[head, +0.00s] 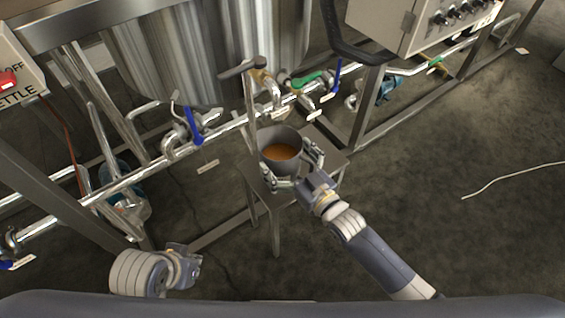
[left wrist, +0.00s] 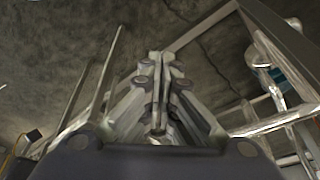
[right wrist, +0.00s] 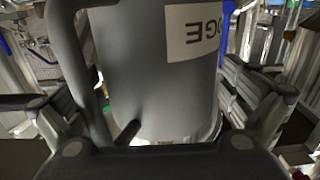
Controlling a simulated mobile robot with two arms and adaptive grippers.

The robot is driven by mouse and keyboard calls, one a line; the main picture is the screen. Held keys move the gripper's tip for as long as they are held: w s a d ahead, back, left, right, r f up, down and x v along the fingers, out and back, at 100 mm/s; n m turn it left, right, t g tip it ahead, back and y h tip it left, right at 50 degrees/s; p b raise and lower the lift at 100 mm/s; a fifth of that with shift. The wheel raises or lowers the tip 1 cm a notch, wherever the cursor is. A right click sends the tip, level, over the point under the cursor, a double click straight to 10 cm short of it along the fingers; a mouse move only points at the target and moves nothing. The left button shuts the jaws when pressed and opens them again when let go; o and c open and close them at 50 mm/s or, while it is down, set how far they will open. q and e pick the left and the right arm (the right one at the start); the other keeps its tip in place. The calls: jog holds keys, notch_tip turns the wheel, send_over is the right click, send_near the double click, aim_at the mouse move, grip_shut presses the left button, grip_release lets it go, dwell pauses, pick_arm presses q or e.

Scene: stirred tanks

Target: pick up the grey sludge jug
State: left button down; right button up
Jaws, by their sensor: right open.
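The grey sludge jug (head: 268,142) stands upright on a small metal stand, open at the top with brown-orange liquid inside. In the right wrist view the jug (right wrist: 150,75) fills the middle, with a pale label ending in "DGE" upside down and its handle at the left. My right gripper (head: 293,167) is open, its fingers on either side of the jug; contact cannot be told. My left gripper (head: 192,266) is low at the left, away from the jug. In the left wrist view the left gripper's fingers (left wrist: 158,95) are together with nothing visible between them.
The metal stand (head: 329,162) has bare top to the jug's right. Behind it run pipes with a blue-handled valve (head: 193,125) and a green-handled valve (head: 306,79), below a large steel tank (head: 200,45). A control box (head: 425,25) is at upper right. Floor at right is mostly clear.

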jog(key=shift+c, duration=0.6)
jog(key=c, duration=1.3)
jog(key=shift+w+r, duration=0.1)
jog(key=shift+r, duration=0.15)
jog(key=c, duration=0.4)
jog(key=shift+r, duration=0.1)
